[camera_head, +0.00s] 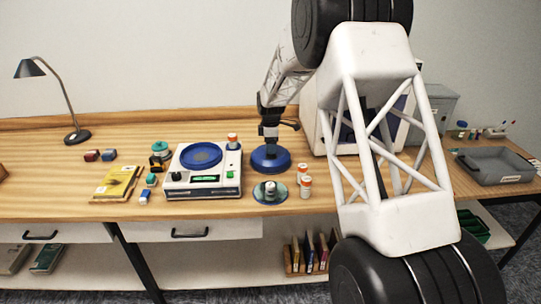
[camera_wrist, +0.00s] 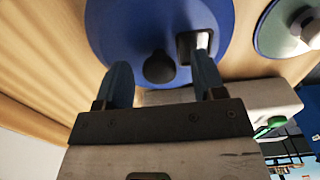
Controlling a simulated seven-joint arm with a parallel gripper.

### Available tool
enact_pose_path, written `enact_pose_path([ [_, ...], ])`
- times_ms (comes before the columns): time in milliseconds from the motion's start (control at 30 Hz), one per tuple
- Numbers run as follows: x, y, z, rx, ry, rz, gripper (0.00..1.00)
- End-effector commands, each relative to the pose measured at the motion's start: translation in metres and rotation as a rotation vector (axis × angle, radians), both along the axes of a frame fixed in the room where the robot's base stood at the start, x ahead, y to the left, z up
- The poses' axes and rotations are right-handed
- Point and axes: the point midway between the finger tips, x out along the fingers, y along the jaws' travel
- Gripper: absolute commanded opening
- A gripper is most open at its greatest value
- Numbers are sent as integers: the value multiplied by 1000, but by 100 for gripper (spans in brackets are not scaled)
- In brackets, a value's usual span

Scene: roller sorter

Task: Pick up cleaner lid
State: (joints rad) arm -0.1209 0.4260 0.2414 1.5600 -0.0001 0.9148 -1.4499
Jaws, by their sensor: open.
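The blue round lid (camera_head: 265,164), which I take to be the cleaner lid, lies flat on the wooden table, right of the white machine. In the wrist view the blue lid (camera_wrist: 130,25) fills the top middle, with a dark round knob (camera_wrist: 159,67) and a dark square-framed part on it. My gripper (camera_head: 270,143) points down over the lid. In the wrist view my gripper (camera_wrist: 163,68) has its two blue fingers apart, on either side of the knob. Whether the fingertips touch the lid cannot be told.
The white machine (camera_head: 172,190) with a blue platter (camera_head: 201,155) stands close on the left. A disc with a metal centre (camera_head: 270,192) lies in front. A white box-like unit stands behind my arm. Bare table lies behind the machine.

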Motion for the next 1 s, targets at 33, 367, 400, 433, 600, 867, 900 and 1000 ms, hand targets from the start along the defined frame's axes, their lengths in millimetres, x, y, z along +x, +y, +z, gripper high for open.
enact_pose_path([
  [33, 0, 0, -5, 0, 0, 0, 63],
  [367, 0, 0, -11, 0, -1, 0, 63],
  [400, 0, 0, -11, 0, -1, 0, 63],
  [433, 0, 0, -11, 0, -1, 0, 63],
  [600, 0, 0, -11, 0, -1, 0, 63],
  [867, 0, 0, -11, 0, -1, 0, 40],
  [900, 0, 0, -11, 0, -1, 0, 34],
  [1000, 0, 0, -11, 0, -1, 0, 19],
])
